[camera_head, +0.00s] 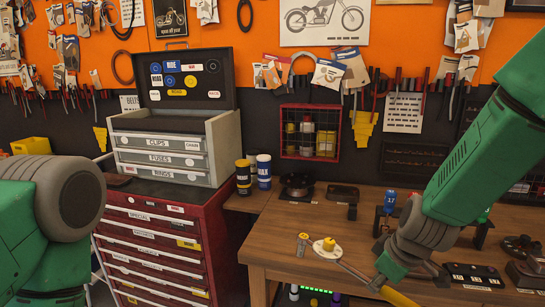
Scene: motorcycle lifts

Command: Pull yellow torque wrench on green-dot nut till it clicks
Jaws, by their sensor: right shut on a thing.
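The torque wrench (356,273) shows at the front of the wooden workbench, with a thin metal shaft sloping down to the right. Its round head with a yellow top (329,244) is at the upper left end, and a yellow handle part shows at the picture's bottom edge. My right gripper (384,279) comes down from the right and is shut on the wrench near its handle; its fingertips are partly hidden. I cannot make out a green-dot nut. My left arm is at the left edge; its gripper is out of view.
A metal fitting (302,244) stands just left of the wrench head. A dark spool (297,185), blue-topped parts (390,200) and black trays (472,274) are on the workbench (290,222). A red drawer cabinet (165,230) stands to the left.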

